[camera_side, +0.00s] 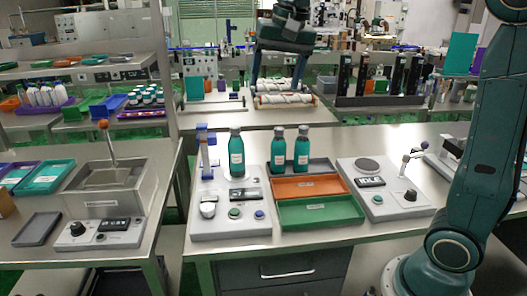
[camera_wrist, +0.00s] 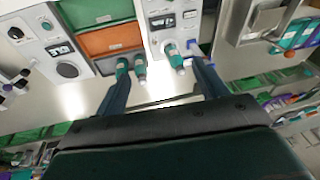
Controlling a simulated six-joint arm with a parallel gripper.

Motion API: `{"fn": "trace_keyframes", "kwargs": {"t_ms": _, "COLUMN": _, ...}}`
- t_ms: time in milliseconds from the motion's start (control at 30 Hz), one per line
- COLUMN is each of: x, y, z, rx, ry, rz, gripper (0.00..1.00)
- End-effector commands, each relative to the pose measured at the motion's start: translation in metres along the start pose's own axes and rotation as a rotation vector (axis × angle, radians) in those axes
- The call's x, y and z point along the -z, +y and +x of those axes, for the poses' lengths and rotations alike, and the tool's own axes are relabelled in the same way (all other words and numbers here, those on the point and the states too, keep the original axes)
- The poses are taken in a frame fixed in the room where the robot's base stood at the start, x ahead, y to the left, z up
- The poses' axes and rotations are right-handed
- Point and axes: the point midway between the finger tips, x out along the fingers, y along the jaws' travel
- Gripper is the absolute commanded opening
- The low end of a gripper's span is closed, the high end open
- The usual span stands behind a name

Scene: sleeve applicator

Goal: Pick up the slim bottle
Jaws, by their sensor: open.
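Three teal bottles with white labels and dark caps stand upright. One bottle (camera_side: 236,155) is on the left grey applicator unit. Two bottles (camera_side: 278,153) (camera_side: 302,150) stand side by side at the left of the grey tray section. They look alike, and I cannot tell surely which is the slim bottle. My gripper (camera_side: 276,84) is open and empty, high above and behind the bottles. In the wrist view, its fingers (camera_wrist: 162,80) are wide apart; the tray pair (camera_wrist: 131,70) shows near the left finger, the single bottle (camera_wrist: 175,58) near the right one.
A blue post (camera_side: 205,150) stands beside the single bottle. An orange tray (camera_side: 309,187) and a green tray (camera_side: 320,210) lie in front of the grey one. A right unit (camera_side: 384,190) has a round plate and display. A metal basin (camera_side: 105,185) is on the left table.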

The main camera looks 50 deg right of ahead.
Motion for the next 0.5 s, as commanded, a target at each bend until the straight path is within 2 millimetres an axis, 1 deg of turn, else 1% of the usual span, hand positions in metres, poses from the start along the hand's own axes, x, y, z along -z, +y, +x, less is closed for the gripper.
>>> {"fn": "trace_keyframes", "kwargs": {"t_ms": 33, "x": 0.011, "y": -0.006, "z": 0.004, "rx": -0.009, "ry": -0.010, "rz": 0.033, "gripper": 0.72}}
{"fn": "trace_keyframes", "kwargs": {"t_ms": 100, "x": 0.025, "y": -0.013, "z": 0.008, "rx": -0.020, "ry": -0.022, "rz": 0.080, "gripper": 0.72}}
{"fn": "trace_keyframes", "kwargs": {"t_ms": 267, "x": 0.054, "y": -0.026, "z": 0.021, "rx": -0.046, "ry": -0.046, "rz": 0.188, "gripper": 0.72}}
{"fn": "trace_keyframes", "kwargs": {"t_ms": 500, "x": 0.094, "y": -0.042, "z": 0.046, "rx": -0.090, "ry": -0.080, "rz": 0.350, "gripper": 0.72}}
